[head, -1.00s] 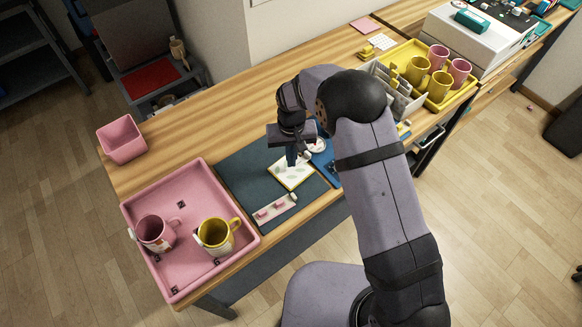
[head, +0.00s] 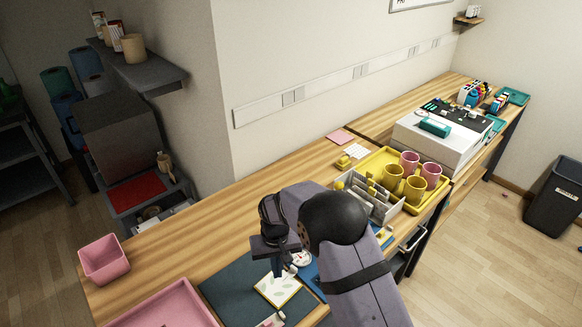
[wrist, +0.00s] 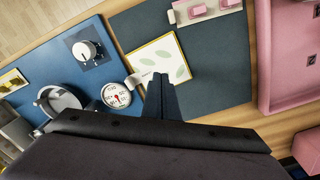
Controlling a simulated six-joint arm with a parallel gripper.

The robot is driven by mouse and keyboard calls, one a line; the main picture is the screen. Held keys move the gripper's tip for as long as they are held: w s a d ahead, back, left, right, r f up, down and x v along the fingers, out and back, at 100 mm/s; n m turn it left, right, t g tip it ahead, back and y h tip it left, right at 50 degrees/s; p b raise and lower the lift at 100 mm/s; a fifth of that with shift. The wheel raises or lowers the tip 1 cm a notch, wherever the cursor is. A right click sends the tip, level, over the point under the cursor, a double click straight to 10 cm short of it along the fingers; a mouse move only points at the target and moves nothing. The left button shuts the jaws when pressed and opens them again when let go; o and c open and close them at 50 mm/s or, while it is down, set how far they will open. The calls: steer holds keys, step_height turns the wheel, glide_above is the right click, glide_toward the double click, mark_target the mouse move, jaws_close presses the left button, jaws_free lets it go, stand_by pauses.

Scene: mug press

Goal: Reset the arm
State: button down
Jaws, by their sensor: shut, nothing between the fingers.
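My gripper (head: 277,268) is over the workbench, above the dark mat (head: 222,290) and beside a white sheet with a leaf print (head: 275,290). In the wrist view my gripper's fingers (wrist: 161,82) are together with nothing between them, and their tips appear over the lower edge of the leaf-print sheet (wrist: 158,56). The blue press base (wrist: 35,42) lies beside the mat, with a round dial gauge (wrist: 116,95) and a knob (wrist: 86,50). My arm hides part of the bench in the head view.
A yellow tray (head: 378,160) with several mugs (head: 415,188) and a grey divided holder (head: 372,207) stand to the right. A white machine (head: 437,143) is behind them. A pink tray (head: 165,308) and pink bin (head: 104,259) are at left. Bare wood lies behind the mat.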

steer(key=shift+n, duration=0.3)
steer(key=s+d+f, duration=0.1)
steer(key=s, duration=0.2)
steer(key=s+d+f+g, duration=0.1)
steer(key=s+d, duration=0.1)
steer(key=s, duration=0.1)
steer(key=s+d+f+n+g+h, duration=0.1)
steer(key=s+d, duration=0.1)
steer(key=s, duration=0.1)
steer(key=shift+s+f, duration=0.25)
steer(key=shift+f, duration=0.15)
steer(key=s+d+r+m, duration=0.2)
steer(key=s+d+r, duration=0.9)
steer(key=s+d, duration=0.3)
steer(key=w+d+r+m+t+y, duration=0.1)
steer(key=w+d+r+m+t, duration=0.1)
steer(key=r, duration=0.3)
steer(key=shift+w+d+r+m, duration=0.3)
steer(key=shift+d+m, duration=0.1)
steer(key=shift+d, duration=0.2)
